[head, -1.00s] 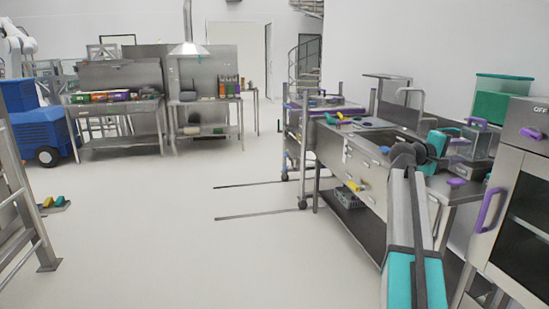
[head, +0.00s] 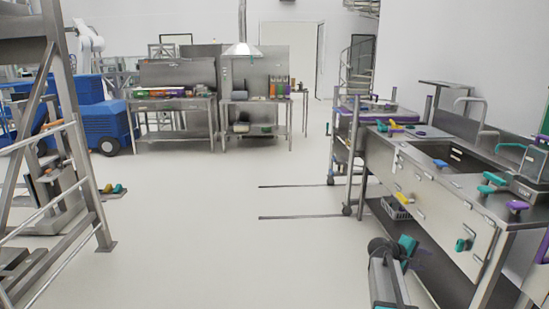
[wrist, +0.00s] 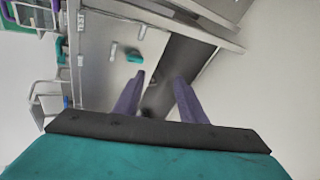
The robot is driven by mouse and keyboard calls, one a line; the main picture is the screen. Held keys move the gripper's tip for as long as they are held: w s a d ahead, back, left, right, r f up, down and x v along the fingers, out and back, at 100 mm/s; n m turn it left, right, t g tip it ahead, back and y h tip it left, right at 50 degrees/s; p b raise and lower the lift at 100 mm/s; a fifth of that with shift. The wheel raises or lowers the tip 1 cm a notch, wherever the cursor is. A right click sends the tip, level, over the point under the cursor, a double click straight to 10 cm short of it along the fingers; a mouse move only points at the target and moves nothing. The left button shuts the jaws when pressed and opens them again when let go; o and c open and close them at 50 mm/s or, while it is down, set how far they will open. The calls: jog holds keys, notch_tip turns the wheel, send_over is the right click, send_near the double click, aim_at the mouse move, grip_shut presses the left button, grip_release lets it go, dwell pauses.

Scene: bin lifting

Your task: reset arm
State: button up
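My gripper (wrist: 160,79) shows in the wrist view with two purple fingers apart and nothing between them. It points at the steel workbench front, where a teal handle (wrist: 134,57) sits on a panel. In the head view my arm is low at the bottom right, in front of the bench. A teal part of my gripper (head: 408,245) shows just behind the arm joint. Its fingers are mostly hidden there.
The steel workbench (head: 440,200) with a sink and coloured handles runs along the right. A wheeled cart (head: 345,150) stands at its far end. A metal stair frame (head: 85,190) is at the left. The middle floor is clear.

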jog(key=s+a+f+g+y+p, duration=0.1)
jog(key=s+a+f+y, duration=0.1)
jog(key=s+a+f, duration=0.65)
jog(key=s+a+f+g+y+p, duration=0.1)
jog(key=s+a+f, duration=0.2)
jog(key=a+f, duration=0.55)
jog(key=s+a+f+g+y+p, duration=0.15)
jog(key=s+a+f, duration=0.35)
jog(key=f, duration=0.7)
jog(key=s+a+f+m+g+y, duration=0.1)
jog(key=s+a+f+y, duration=0.1)
jog(key=s+a, duration=0.4)
jog(key=s+a+f+m+g+y, duration=0.2)
jog(key=s+a, duration=0.5)
jog(key=s, duration=0.6)
jog(key=s+a+f+m+g+y, duration=0.1)
jog(key=s+a+f+g+y, duration=0.1)
jog(key=s+a, duration=0.4)
jog(key=s+f+y, duration=0.1)
jog(key=s+f, duration=0.1)
jog(key=s, duration=0.1)
jog(key=shift+s+a+f+m, duration=0.15)
jog(key=shift+s+a+m, duration=0.05)
jog(key=shift+s+m, duration=0.1)
jog(key=shift+w+y, duration=0.1)
jog(key=shift+y, duration=0.15)
jog(key=shift+c, duration=0.9)
jog(key=shift+d, duration=0.1)
